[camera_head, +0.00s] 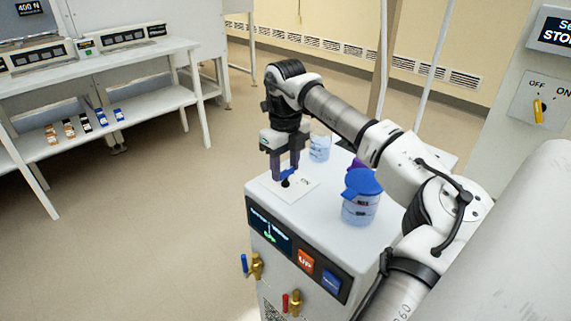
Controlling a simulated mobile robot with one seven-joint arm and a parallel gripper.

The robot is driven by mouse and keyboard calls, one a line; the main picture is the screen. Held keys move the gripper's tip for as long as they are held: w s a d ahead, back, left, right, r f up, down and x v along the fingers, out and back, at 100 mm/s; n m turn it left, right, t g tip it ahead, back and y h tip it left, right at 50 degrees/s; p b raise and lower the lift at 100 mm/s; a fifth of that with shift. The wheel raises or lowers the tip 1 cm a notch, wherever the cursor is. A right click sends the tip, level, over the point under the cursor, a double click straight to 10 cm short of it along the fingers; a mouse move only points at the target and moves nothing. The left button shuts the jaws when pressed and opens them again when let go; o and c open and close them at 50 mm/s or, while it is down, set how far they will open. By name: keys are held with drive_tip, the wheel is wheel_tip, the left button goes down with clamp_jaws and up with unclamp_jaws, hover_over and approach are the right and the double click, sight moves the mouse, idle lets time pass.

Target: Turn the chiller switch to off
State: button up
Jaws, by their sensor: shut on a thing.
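The chiller appears to be the white cabinet (318,207) in the middle, with a dark display (268,231) on its front. A pale plate (304,188) with small dark marks lies on its top, and a black knob (286,183) stands on it. My gripper (286,175) points down with its fingertips at this knob and is shut on it. The fingers hide the knob's upper part, and I cannot read which way it is turned.
A blue-lidded jar (361,205) and a clear beaker (319,150) stand on the cabinet top near my arm. A yellow lever switch (539,111) marked OFF and ON is on the right panel. A white bench (110,52) stands left; floor between is clear.

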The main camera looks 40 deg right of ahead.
sight(285, 170)
drive_tip(key=shift+r, duration=0.1)
drive_tip(key=o, duration=1)
wheel_tip(285, 170, up, 14)
drive_tip(key=shift+f, duration=0.15)
drive_tip(key=shift+w, duration=0.1)
